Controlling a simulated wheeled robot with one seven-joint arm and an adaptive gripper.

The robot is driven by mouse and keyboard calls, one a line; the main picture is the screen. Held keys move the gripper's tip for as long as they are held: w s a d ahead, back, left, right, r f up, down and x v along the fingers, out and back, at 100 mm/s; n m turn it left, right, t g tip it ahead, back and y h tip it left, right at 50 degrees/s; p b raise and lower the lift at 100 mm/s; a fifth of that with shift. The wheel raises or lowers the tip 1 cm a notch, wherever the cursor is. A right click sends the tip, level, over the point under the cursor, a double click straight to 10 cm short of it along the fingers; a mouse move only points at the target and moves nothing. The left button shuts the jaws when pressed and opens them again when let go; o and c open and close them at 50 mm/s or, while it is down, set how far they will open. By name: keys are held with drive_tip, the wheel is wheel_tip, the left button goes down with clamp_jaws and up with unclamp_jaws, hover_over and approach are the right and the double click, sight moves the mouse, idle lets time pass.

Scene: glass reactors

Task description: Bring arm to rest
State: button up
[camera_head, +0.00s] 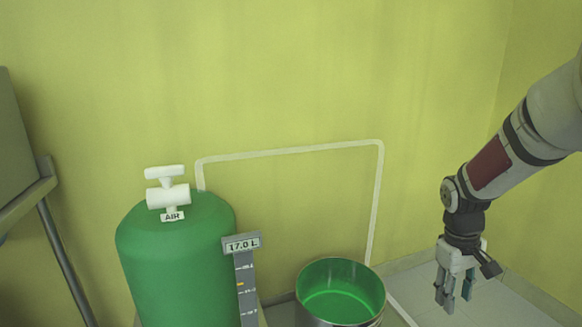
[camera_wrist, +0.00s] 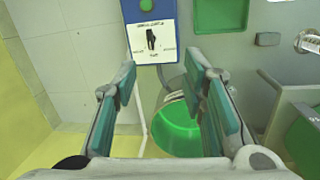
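My gripper (camera_head: 456,305) hangs at the right of the head view, pointing down, with its fingers apart and nothing between them. It is to the right of the metal pot and apart from it. In the wrist view my gripper (camera_wrist: 160,95) shows two teal-padded fingers spread wide and empty. My arm comes in from the right edge of the head view, bent at the wrist.
A green tank (camera_head: 175,262) with a white valve (camera_head: 168,195) marked AIR stands left. A gauge (camera_head: 243,244) reads 17.0 L. A pot (camera_head: 341,298) holds green liquid. A white pipe (camera_head: 290,151) runs along the wall. The wrist view shows a blue switch panel (camera_wrist: 151,35).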

drive_tip(key=s+a+r+m, duration=0.2)
drive_tip(key=s+a+r, duration=0.7)
drive_tip(key=s+r, duration=0.5)
drive_tip(key=s+a+r+m+y, duration=0.1)
drive_tip(key=s+a, duration=0.3)
drive_tip(key=s, duration=0.5)
drive_tip(key=s+a+y, duration=0.1)
drive_tip(key=s+a, duration=0.2)
drive_tip(key=s, duration=0.6)
wheel_tip(320, 180, up, 37)
drive_tip(key=t+p, duration=0.4)
drive_tip(key=p, duration=3.1)
drive_tip(key=shift+s+t+p, duration=0.15)
drive_tip(key=shift+t+p, duration=0.25)
drive_tip(key=shift+r, duration=0.1)
